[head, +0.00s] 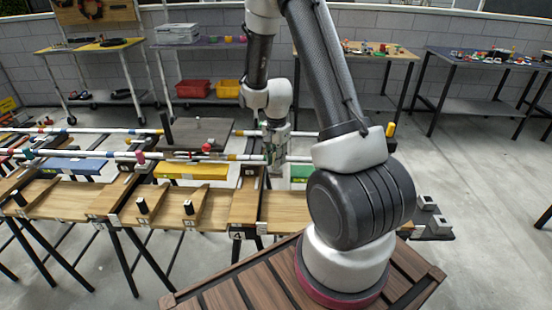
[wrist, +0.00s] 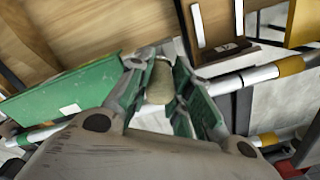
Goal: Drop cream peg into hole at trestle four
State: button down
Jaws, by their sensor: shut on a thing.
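My gripper (wrist: 165,88) is shut on the cream peg (wrist: 159,83), which stands between the green-sided fingers in the wrist view. In the head view my gripper (head: 276,166) hangs over the far side of the wooden bench at trestle four, close to the striped rail. The trestle's plate with the number 4 (head: 237,236) is on the bench's front edge. I cannot make out the peg in the head view. The hole is not clearly visible in either view.
A striped rail (head: 190,155) runs along the bench. Side tables with small items stand farther back, with open floor between.

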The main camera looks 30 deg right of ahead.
jog(key=c, duration=1.2)
grip_release()
jog(key=shift+c, duration=0.2)
jog(key=shift+r, duration=0.1)
notch_tip(320, 180, up, 12)
jog(key=s+a+r+n+t, duration=0.2)
jog(key=s+r+n, duration=0.5)
jog(key=s, duration=0.5)
jog(key=s+a+r+n+t, duration=0.2)
jog(key=s+r+n, duration=0.5)
jog(key=s+r, duration=0.4)
jog(key=shift+s+a+r, duration=0.35)
jog(key=shift+a+r, duration=0.2)
